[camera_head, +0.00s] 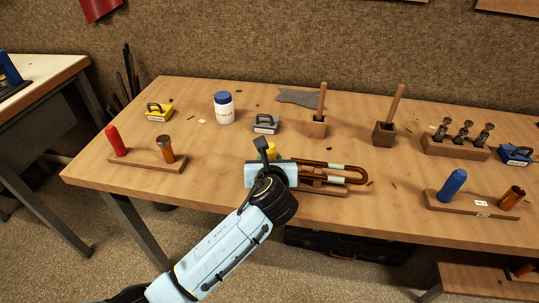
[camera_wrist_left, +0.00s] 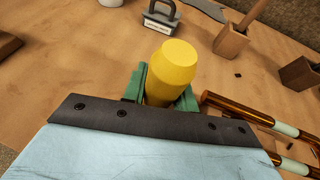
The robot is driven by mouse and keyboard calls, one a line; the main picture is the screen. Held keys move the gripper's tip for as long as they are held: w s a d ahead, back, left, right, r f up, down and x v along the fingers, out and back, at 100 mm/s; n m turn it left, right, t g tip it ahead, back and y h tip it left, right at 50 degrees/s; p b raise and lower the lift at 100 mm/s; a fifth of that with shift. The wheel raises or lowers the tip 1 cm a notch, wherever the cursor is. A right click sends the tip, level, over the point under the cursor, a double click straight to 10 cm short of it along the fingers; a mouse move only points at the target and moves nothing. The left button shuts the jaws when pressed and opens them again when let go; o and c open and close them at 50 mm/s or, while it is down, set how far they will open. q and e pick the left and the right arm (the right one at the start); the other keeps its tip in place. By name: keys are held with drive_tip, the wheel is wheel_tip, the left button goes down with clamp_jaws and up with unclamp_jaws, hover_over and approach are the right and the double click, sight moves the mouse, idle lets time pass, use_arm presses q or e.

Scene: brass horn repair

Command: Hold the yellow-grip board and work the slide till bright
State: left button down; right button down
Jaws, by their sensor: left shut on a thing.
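My left gripper (camera_head: 268,157) is shut on the yellow grip (camera_head: 271,149). In the left wrist view the grip (camera_wrist_left: 174,68) stands up between the green finger pads (camera_wrist_left: 163,90). The wooden board (camera_head: 330,191) under it is mostly hidden by my gripper and arm. The brass slide (camera_head: 345,172), a U-shaped tube with pale bands, lies just right of my gripper, and its left part is hidden. The slide also shows at the right edge of the left wrist view (camera_wrist_left: 240,109). My right gripper is in neither view.
A board (camera_head: 150,161) with a red grip stands left; one with a blue grip (camera_head: 453,186) stands right. Behind are a yellow-handled block (camera_head: 159,112), white jar (camera_head: 224,108), grey-handled block (camera_head: 265,124), two wooden pots with sticks (camera_head: 317,125), and a rack (camera_head: 454,148). The front left tabletop is clear.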

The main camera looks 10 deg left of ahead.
use_arm(q)
drive_tip(key=shift+f, duration=0.25)
idle(0.6)
drive_tip(key=c, duration=1.2)
unclamp_jaws()
drive_tip(key=c, duration=0.9)
drive_tip(key=shift+o, duration=0.2)
